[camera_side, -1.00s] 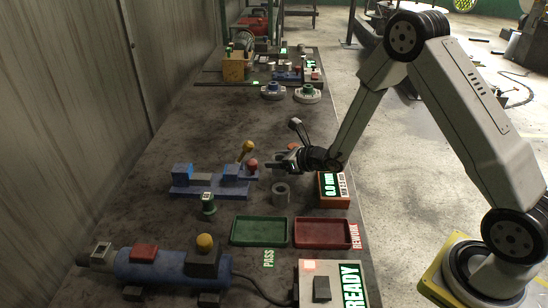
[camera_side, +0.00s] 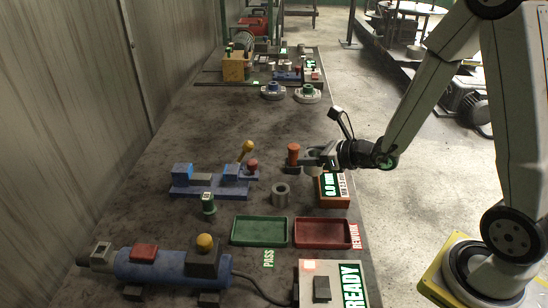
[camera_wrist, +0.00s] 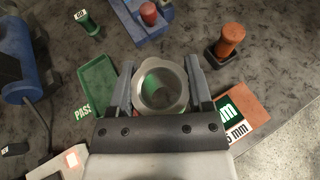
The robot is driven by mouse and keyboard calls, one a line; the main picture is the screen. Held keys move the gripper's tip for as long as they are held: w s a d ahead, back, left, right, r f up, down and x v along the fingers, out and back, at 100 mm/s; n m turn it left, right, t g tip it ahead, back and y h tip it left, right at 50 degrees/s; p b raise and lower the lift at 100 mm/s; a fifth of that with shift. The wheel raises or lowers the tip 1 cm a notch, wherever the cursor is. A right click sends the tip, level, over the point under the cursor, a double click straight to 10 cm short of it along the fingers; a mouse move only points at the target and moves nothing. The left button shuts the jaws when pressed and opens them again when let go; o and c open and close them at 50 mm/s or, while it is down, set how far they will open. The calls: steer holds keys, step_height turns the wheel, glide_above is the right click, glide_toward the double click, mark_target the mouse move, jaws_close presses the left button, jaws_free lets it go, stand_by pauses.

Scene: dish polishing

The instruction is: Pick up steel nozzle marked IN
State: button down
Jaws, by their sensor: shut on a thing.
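My gripper (camera_side: 312,157) is above the bench, beside the gauge box. In the wrist view, its two fingers (camera_wrist: 160,88) are closed on opposite sides of a grey metal ring-shaped part, the steel nozzle (camera_wrist: 141,92), with its round open bore facing the camera. In the side view, a pale bit of the nozzle (camera_side: 314,171) shows below the fingers, clear of the bench. No IN marking is readable on it.
A grey hollow cylinder (camera_side: 280,194) stands on the bench near the green PASS tray (camera_side: 235,240) and red REWORK tray (camera_side: 298,242). An orange-handled piece (camera_wrist: 230,38) stands on a black base. The orange gauge box (camera_side: 334,202) is close. A blue fixture (camera_side: 205,190) lies left.

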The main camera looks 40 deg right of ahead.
steer(key=shift+s+r, duration=0.25)
steer(key=shift+s, duration=0.2)
stand_by(0.5)
